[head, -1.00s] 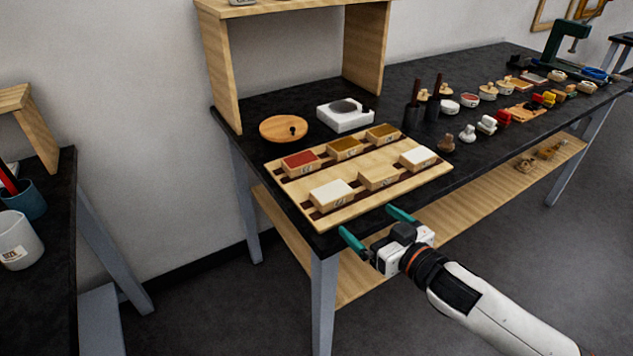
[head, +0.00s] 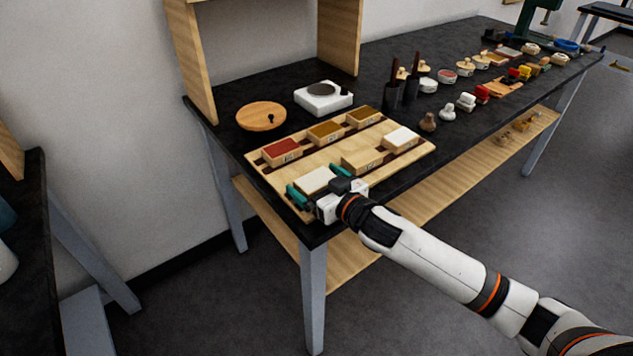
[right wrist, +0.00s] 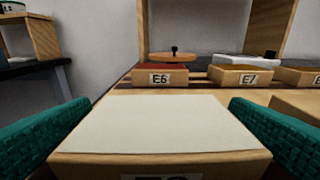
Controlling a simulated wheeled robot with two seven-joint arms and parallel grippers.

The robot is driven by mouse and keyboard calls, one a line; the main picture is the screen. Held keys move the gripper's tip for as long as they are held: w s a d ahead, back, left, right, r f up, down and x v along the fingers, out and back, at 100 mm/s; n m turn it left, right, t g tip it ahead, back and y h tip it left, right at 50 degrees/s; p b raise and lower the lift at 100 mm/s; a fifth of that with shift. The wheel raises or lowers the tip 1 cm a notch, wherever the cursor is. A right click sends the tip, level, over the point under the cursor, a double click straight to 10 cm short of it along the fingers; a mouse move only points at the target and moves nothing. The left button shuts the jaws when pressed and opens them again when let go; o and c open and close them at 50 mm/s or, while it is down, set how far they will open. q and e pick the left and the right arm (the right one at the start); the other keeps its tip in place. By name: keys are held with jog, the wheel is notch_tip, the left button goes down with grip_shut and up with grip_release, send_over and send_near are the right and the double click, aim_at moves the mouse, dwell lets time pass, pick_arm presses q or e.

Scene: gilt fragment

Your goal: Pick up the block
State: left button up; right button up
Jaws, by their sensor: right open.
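A wooden block with a white top (head: 316,179) sits at the near left corner of a wooden board (head: 322,157) in the head view. The block fills the lower middle of the right wrist view (right wrist: 160,125), its front label cut off at the bottom edge. My right gripper (head: 313,181) is open at this block, with one green finger on each side of it. Small gaps seem to show between fingers and block; contact cannot be told. My left gripper is not in view.
Other blocks share the board: a red-topped one (head: 281,150), brown-topped ones (head: 325,131), a plain one (head: 361,161) and another white-topped one (head: 400,138). Behind stand a round wooden disc (head: 261,116) and a white scale-like device (head: 323,96). Two dark holders and small items stand right.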

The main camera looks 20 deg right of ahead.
jog(key=shift+x, duration=1.15)
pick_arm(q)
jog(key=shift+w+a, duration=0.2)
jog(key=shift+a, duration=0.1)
pick_arm(e)
jog(key=c, duration=1)
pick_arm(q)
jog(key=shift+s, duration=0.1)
